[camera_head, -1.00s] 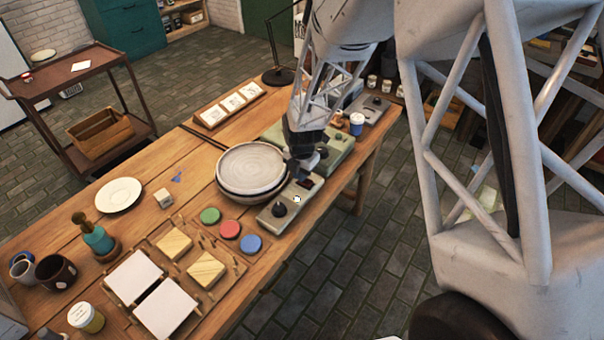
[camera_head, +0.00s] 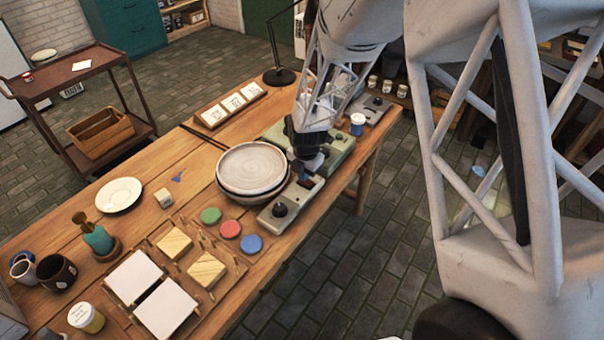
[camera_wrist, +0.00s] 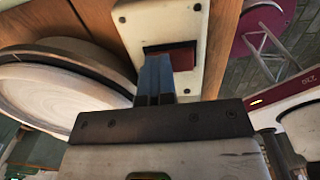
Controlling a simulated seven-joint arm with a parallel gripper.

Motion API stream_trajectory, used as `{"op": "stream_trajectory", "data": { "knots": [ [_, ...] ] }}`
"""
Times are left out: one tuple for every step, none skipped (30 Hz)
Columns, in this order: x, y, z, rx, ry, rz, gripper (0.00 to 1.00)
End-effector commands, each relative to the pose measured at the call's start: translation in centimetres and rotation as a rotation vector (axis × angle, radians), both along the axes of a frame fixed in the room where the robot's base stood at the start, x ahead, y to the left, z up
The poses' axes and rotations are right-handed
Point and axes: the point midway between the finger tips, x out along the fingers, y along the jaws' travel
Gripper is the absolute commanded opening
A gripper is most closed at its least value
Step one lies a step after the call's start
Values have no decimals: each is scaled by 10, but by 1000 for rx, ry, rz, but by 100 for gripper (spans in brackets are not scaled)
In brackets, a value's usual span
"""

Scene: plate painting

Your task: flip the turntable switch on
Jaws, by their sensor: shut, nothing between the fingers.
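The turntable (camera_head: 252,160) is a round pale disc with a dark-rimmed base on the wooden table; part of it also shows at the left of the wrist view (camera_wrist: 65,85). The cream control box (camera_head: 268,214) beside it has a black knob (camera_head: 280,210) and a dark red rocker switch (camera_wrist: 184,58) in a recess. My gripper (camera_wrist: 153,60) is shut and empty, its blue-grey fingertips at the switch's left part in the wrist view, covering some of it. I cannot tell whether they touch it or which way it is tipped.
A green-grey machine (camera_head: 335,150) stands just behind the box. Red, green and blue paint discs (camera_head: 229,229) and a wooden tray of tiles (camera_head: 205,270) lie in front. The table's right edge (camera_head: 302,231) is close to the box.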

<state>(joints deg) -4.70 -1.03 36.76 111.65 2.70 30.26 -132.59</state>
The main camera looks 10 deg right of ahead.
Motion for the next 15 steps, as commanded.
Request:
{"op": "stream_trajectory", "data": {
  "knots": [
    [-12,-5,-14,-4,28,-1,0],
    [-13,-5,-14,-5,29,-1,0],
    [-13,-5,-14,-4,30,0,0],
    [-13,-5,-14,-4,30,0,0],
    [-13,-5,-14,-5,30,0,0],
    [-13,-5,-14,-5,30,0,0],
    [-13,-5,-14,-4,31,0,0],
    [-13,-5,-14,-4,31,0,0],
    [-13,-5,-14,-4,31,0,0],
    [-13,-5,-14,-4,31,0,0],
    [-13,-5,-14,-4,31,0,0],
    [-13,-4,-13,-4,31,0,0],
    [-13,-4,-13,-4,31,0,0],
    [-13,-4,-12,-4,31,1,0],
    [-13,-4,-11,-4,31,1,0]
  ]
}}
